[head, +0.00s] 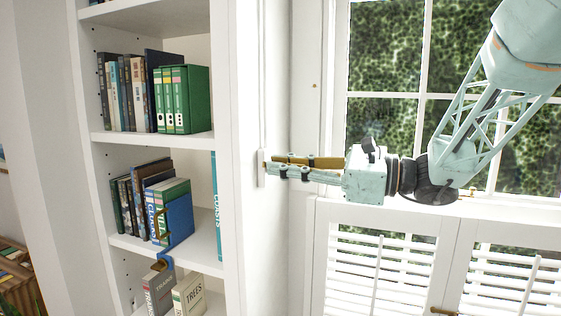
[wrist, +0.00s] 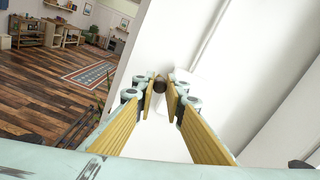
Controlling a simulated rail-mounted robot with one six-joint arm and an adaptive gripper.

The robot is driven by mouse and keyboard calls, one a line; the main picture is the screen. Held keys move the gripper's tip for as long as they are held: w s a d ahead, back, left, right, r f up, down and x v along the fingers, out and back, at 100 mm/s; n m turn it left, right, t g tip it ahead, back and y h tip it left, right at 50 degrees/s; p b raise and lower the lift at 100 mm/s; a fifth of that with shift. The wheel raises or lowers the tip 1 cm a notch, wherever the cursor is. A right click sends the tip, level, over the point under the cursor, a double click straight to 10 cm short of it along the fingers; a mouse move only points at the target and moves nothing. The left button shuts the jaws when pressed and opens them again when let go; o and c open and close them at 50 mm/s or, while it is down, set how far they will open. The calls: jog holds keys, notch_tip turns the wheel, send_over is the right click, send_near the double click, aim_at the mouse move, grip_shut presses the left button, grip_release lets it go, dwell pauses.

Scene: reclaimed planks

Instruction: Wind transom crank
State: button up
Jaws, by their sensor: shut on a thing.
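The crank's small dark brown knob (wrist: 160,84) shows in the wrist view between my fingertips. A white piece of the crank (wrist: 180,90) lies just beyond it against the white wall. My gripper (head: 268,165) reaches left in the head view, its two tan-padded fingers level and their tips at the slim white crank fitting (head: 261,172) beside the bookcase. In the wrist view my gripper (wrist: 161,88) is shut on the knob, with a tip on either side. The fingers hide most of the knob in the head view.
A white bookcase (head: 230,110) with books stands close left of my gripper. A window (head: 385,120) with white shutters (head: 375,270) below lies behind my arm. A thin white rod (head: 262,100) runs up from the fitting. The wrist view shows open wooden floor (wrist: 50,90) and a rug (wrist: 100,68).

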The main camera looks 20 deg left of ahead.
jog(key=shift+w+r+m+p, duration=0.25)
jog(key=shift+r+m+p, duration=0.3)
jog(key=shift+m+p, duration=0.4)
jog(key=o, duration=0.8)
jog(key=shift+o, duration=0.2)
jog(key=shift+d, duration=0.15)
jog(key=d, duration=1.1)
jog(key=shift+s+d, duration=0.15)
jog(key=shift+d, duration=0.25)
